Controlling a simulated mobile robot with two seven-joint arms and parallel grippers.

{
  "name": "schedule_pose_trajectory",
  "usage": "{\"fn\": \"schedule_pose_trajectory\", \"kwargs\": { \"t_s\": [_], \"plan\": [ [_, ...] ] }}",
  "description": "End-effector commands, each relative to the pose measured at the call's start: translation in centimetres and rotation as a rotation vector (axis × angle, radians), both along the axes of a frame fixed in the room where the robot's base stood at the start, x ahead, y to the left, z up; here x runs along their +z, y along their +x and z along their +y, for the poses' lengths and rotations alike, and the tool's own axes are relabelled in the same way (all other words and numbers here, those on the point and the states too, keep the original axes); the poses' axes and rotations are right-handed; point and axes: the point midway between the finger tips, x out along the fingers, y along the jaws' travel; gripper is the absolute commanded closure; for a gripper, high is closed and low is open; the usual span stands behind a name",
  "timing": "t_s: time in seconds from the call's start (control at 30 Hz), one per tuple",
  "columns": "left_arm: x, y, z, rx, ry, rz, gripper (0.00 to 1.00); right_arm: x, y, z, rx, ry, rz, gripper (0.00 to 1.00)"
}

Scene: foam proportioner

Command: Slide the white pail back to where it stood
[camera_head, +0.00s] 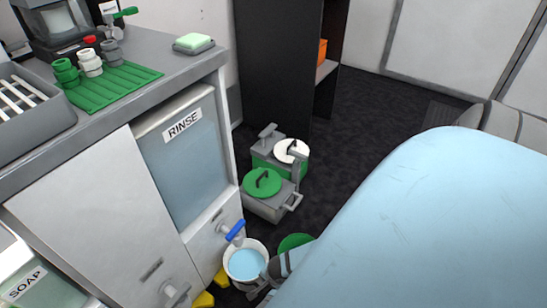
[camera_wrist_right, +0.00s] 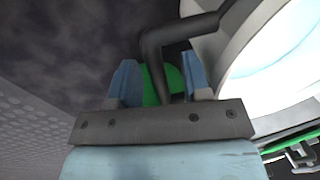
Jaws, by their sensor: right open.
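The white pail (camera_head: 247,263) stands on the dark floor below the rinse tank's tap, with pale blue liquid in it. In the right wrist view the white pail (camera_wrist_right: 285,52) fills the upper right, very near. My right gripper (camera_head: 268,280) is low at the pail's right side, partly hidden by my own light blue arm. In its wrist view my right gripper (camera_wrist_right: 160,80) is open, and a dark bent bar (camera_wrist_right: 158,55), probably the pail's handle, reaches between its fingers. I cannot tell whether the fingers touch it. My left gripper is not in view.
A green round object (camera_head: 295,242) is just right of the pail, partly hidden by my arm. A grey box with a green lid (camera_head: 262,183) and a green-and-white container (camera_head: 278,158) stand behind. The cabinet with the blue-handled tap (camera_head: 236,230) closes off the left. Dark floor lies beyond.

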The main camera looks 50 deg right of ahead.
Motion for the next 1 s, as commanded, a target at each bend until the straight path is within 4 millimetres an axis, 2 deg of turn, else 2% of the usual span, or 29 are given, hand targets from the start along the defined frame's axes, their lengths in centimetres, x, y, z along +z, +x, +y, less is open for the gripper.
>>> {"fn": "schedule_pose_trajectory", "kwargs": {
  "t_s": [0.33,0.5,0.53,1.0],
  "plan": [
    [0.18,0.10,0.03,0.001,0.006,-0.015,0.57,-0.25,0.00,-0.01,0.000,0.000,0.001,0.56],
    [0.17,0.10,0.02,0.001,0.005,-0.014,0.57,-0.25,0.00,-0.02,0.000,0.000,0.001,0.95],
    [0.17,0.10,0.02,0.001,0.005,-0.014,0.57,-0.25,0.00,-0.02,0.000,0.000,0.001,1.00],
    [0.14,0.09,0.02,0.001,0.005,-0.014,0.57,-0.24,0.00,-0.03,0.000,0.000,0.001,1.00]
  ]
}}
